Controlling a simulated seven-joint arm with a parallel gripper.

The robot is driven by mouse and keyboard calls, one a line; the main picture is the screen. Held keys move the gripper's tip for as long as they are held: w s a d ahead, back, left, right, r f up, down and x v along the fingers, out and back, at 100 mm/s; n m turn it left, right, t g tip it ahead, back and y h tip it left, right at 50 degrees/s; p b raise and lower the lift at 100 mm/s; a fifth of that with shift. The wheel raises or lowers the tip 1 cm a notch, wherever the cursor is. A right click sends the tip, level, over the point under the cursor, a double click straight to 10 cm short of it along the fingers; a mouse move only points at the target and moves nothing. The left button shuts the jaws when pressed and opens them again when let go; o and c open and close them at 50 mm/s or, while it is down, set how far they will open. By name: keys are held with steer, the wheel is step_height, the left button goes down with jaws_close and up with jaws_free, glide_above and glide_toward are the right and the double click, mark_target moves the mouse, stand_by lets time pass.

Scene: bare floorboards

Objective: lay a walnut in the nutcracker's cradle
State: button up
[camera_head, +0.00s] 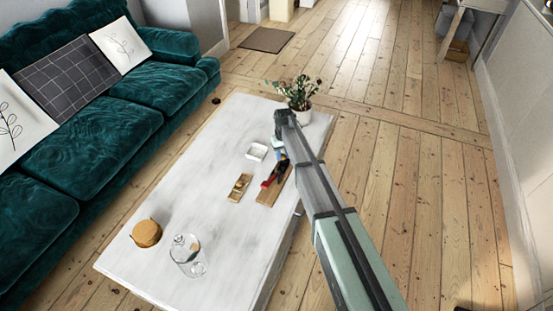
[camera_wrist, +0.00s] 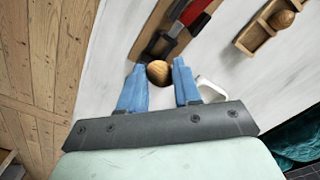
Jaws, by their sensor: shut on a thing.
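My gripper (camera_wrist: 159,68) is shut on a round brown walnut (camera_wrist: 158,74), which shows between its blue fingertips in the wrist view. The nutcracker (camera_wrist: 191,14), red and black on a wooden board (camera_wrist: 152,45), lies just beyond the walnut. In the head view the nutcracker (camera_head: 270,182) and its board (camera_head: 268,198) are partly behind my arm, and the held walnut cannot be made out. I cannot see the cradle clearly. A second walnut (camera_wrist: 282,19) sits in a small wooden tray (camera_wrist: 254,37), which also shows in the head view (camera_head: 236,194).
A white square dish (camera_head: 257,152) stands near the tray; its edge shows beside my right finger. A potted plant (camera_head: 298,95) stands at the table's far end. A glass jar (camera_head: 187,256) and a round tan object (camera_head: 146,233) stand at the near end. The white table's (camera_head: 205,140) left side is clear.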

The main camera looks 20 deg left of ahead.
mark_target(282, 163)
steer(key=shift+w+a+f+m, duration=0.1)
steer(key=shift+w+m, duration=0.05)
steer(key=shift+m, duration=0.4)
steer(key=shift+w+a+m, duration=0.1)
steer(key=shift+w+m, duration=0.05)
steer(key=shift+m, duration=0.4)
steer(key=m, duration=0.4)
steer(key=shift+f, duration=0.1)
steer(key=shift+f, duration=2.4)
steer(key=shift+f, duration=0.95)
steer(key=o, duration=1.1)
